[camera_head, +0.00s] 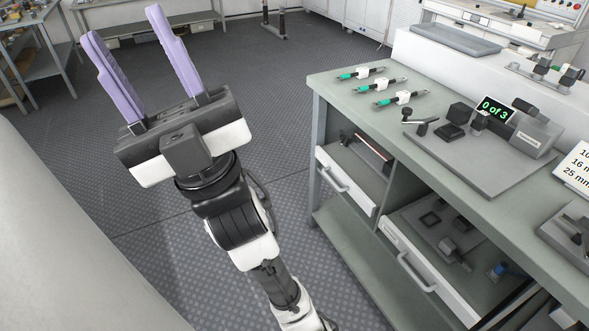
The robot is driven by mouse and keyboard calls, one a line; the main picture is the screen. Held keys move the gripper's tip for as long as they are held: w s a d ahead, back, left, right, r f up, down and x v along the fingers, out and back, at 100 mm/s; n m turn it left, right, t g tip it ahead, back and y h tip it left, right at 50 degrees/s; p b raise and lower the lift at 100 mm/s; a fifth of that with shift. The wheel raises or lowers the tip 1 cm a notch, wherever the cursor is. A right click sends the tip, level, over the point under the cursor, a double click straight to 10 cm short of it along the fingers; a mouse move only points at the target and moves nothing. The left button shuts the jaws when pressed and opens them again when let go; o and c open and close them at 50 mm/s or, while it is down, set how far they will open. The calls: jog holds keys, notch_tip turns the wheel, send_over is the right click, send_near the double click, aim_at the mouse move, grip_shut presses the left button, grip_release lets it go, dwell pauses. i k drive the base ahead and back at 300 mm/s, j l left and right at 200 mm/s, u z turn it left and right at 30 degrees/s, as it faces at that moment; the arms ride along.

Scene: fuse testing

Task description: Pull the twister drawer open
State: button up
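Two drawers with pale fronts and bar handles sit under the green workbench top. The left drawer (333,186) has its handle (345,182) facing the aisle, and a long dark item with a reddish part shows behind its front. The right drawer (440,288) has a handle (414,273) and shows several grey and dark parts inside. No label tells which is the twister drawer, and I cannot tell how far each is pulled out. My gripper (122,24) has two purple fingers spread wide apart. It is empty, raised over the floor left of the bench, and touches neither drawer.
The workbench (335,84) carries several green-and-white fuses (362,73) and a grey test fixture with a display (494,108) reading "0 of 3". A sign (577,165) stands at right. Open dark floor (280,90) lies between my arm and the bench. A metal shelf (35,55) stands far left.

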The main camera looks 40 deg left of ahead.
aim_at(362, 166)
jog(key=u, duration=0.65)
jog(key=i+j+z, duration=0.1)
jog(key=j, duration=0.25)
jog(key=i+j+z, duration=0.1)
jog(key=i+j, duration=0.15)
jog(key=i+j+z, duration=0.1)
jog(key=j, duration=0.4)
jog(key=i, duration=0.05)
